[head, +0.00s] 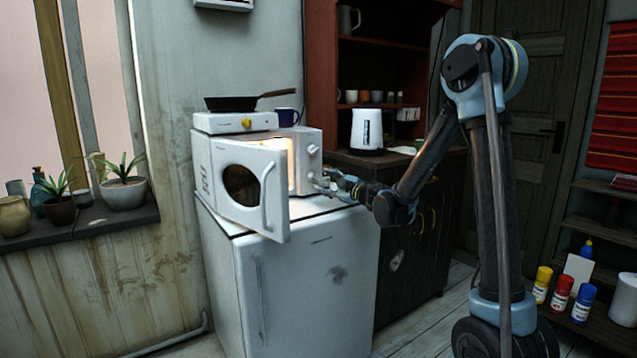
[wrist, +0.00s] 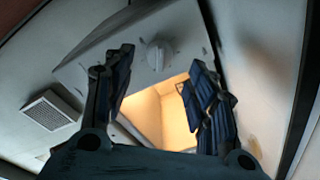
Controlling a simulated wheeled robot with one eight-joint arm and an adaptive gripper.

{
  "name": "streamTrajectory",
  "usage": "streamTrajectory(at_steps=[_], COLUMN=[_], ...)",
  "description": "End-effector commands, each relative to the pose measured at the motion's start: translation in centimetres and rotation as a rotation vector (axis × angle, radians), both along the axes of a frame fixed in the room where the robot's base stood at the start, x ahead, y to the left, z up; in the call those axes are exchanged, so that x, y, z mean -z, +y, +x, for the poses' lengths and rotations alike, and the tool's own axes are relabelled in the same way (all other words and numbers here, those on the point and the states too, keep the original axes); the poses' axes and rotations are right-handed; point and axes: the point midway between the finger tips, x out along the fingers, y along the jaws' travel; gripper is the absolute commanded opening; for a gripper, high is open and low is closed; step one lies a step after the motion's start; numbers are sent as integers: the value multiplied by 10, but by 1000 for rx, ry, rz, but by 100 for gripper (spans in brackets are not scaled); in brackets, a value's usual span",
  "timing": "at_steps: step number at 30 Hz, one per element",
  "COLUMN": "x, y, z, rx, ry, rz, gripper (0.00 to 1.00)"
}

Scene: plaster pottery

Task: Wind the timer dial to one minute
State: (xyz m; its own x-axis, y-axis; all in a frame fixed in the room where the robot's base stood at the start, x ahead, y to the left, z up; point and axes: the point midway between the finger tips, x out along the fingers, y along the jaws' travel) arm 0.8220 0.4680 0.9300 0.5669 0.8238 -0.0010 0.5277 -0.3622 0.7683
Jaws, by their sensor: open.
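The white microwave (head: 309,137) stands on a low white fridge with its door (head: 244,187) swung open and its inside lit. Two round dials sit on its front right panel, an upper dial (head: 313,150) and a lower dial (head: 312,174). Which one is the timer cannot be told, and no markings are readable. My gripper (head: 332,178) is at the right of the panel, close to the lower dial. In the wrist view my gripper (wrist: 161,60) is open, and one pale dial (wrist: 157,55) shows between its fingers, with no contact visible.
The open door sticks out to the front left of the panel. A hotplate (head: 235,122) with a dark pan (head: 232,103) stands on the microwave, beside a blue mug (head: 287,116). A dark cabinet (head: 427,215) with a white kettle (head: 367,130) is behind my arm.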

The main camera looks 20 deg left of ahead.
Motion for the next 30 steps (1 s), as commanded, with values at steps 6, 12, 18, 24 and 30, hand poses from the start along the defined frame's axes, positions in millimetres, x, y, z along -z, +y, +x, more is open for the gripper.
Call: streamTrajectory(at_steps=[6,12,18,24,30], x=[0,0,0,0,0], y=[29,43,47,47,47], z=[20,30,32,32,32], rx=[-1,0,0,0,0], ry=[0,0,0,0,-1], rz=[0,0,0,0,-1], gripper=[52,52,52,47,7])
